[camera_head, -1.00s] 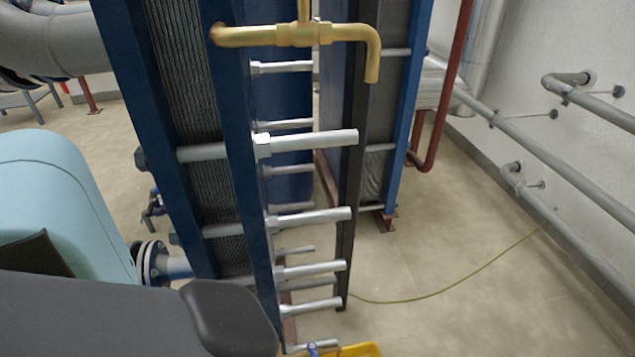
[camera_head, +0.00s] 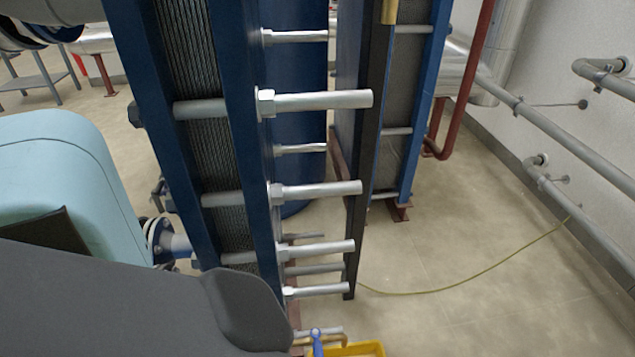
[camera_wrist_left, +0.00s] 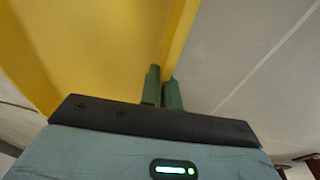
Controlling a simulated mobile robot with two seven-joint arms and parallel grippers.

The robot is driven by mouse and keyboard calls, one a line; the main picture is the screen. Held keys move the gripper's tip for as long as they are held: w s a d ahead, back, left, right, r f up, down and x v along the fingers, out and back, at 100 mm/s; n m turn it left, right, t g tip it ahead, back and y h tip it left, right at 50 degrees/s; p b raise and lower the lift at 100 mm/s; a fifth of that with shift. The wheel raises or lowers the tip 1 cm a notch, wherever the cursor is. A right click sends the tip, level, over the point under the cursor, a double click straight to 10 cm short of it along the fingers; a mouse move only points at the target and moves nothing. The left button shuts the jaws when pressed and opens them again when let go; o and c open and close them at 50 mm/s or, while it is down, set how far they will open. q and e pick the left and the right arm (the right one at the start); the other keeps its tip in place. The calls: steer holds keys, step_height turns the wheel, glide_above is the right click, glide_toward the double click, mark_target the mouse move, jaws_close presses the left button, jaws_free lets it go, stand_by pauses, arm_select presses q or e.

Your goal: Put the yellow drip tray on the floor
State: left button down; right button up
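The yellow drip tray (camera_head: 355,349) shows only as a corner at the bottom edge of the head view, below the plate exchanger's bolts. In the left wrist view the yellow tray (camera_wrist_left: 95,45) fills the upper left, and its edge runs down to the green fingers. My left gripper (camera_wrist_left: 162,90) has its fingers close together, with the tray's edge between them. Whether the tray touches the floor is hidden. My left gripper is out of the head view, and my right gripper is in neither view.
The blue-framed plate exchanger (camera_head: 240,150) with long steel bolts (camera_head: 315,190) stands above the tray. A small valve with a blue handle (camera_head: 317,340) is beside the tray. Bare floor (camera_head: 450,315) lies to the right, crossed by a thin yellow-green hose (camera_head: 465,274). Grey pipes (camera_head: 570,133) run along the right wall.

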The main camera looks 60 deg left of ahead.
arm_select(q)
steer(key=shift+f, duration=0.35)
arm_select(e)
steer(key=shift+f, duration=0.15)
arm_select(q)
steer(key=c, duration=1.6)
jaws_free()
steer(key=shift+c, duration=0.2)
steer(key=shift+r, duration=0.1)
